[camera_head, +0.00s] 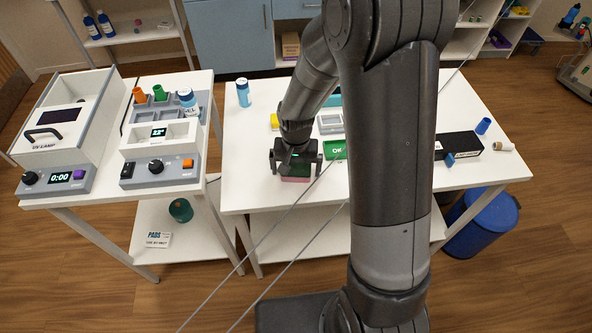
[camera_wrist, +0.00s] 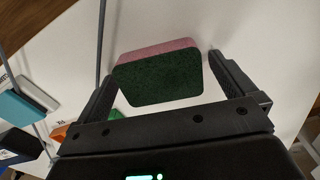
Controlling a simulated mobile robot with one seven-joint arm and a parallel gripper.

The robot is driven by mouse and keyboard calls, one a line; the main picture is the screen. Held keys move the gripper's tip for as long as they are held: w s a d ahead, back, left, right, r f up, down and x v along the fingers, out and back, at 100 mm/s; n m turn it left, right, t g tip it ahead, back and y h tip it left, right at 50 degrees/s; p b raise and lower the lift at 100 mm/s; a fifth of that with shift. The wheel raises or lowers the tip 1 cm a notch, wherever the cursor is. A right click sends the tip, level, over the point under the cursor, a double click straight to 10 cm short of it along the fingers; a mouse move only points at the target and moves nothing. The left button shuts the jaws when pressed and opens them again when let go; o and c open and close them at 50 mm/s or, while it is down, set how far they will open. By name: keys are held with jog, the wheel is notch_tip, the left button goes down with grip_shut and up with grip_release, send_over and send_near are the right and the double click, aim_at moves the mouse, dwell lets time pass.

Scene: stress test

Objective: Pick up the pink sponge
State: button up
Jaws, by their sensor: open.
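The pink sponge (camera_wrist: 158,47) lies on the white table with a dark green scouring face towards the wrist camera. In the head view only a pink strip of the sponge (camera_head: 295,179) shows below my gripper (camera_head: 296,168). In the wrist view my gripper (camera_wrist: 166,54) is open, with one finger on each side of the sponge. The left finger appears close to the sponge's left edge, and a narrow gap shows at the right. Whether either finger touches it, I cannot tell.
A black box (camera_head: 470,145) is at the right. My arm hides the table's middle. The front left corner is clear.

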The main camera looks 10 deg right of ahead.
jog(key=shift+c, duration=0.4)
jog(key=c, duration=0.9)
jog(key=shift+r, duration=0.2)
